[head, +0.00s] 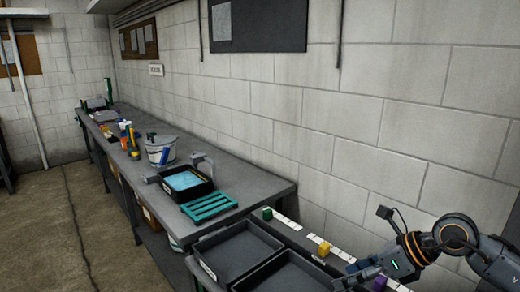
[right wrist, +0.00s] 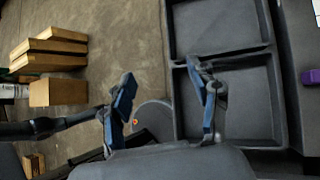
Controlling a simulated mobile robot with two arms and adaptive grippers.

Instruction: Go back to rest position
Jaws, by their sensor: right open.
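My right gripper (head: 358,276) is at the lower right of the head view, beside the dark trays and near the purple block (head: 379,284). In the right wrist view the right gripper (right wrist: 165,95) has its two blue-padded fingers spread wide, with nothing between them. One finger shows in front of a tray (right wrist: 252,140), the other in front of the floor. Both tray compartments look empty. My left gripper is in neither view.
The workbench (head: 225,166) holds a teal rack (head: 209,207), a black bin (head: 203,190) and a bucket (head: 160,152). Wooden boxes (right wrist: 58,92) sit below. Floor at left is clear.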

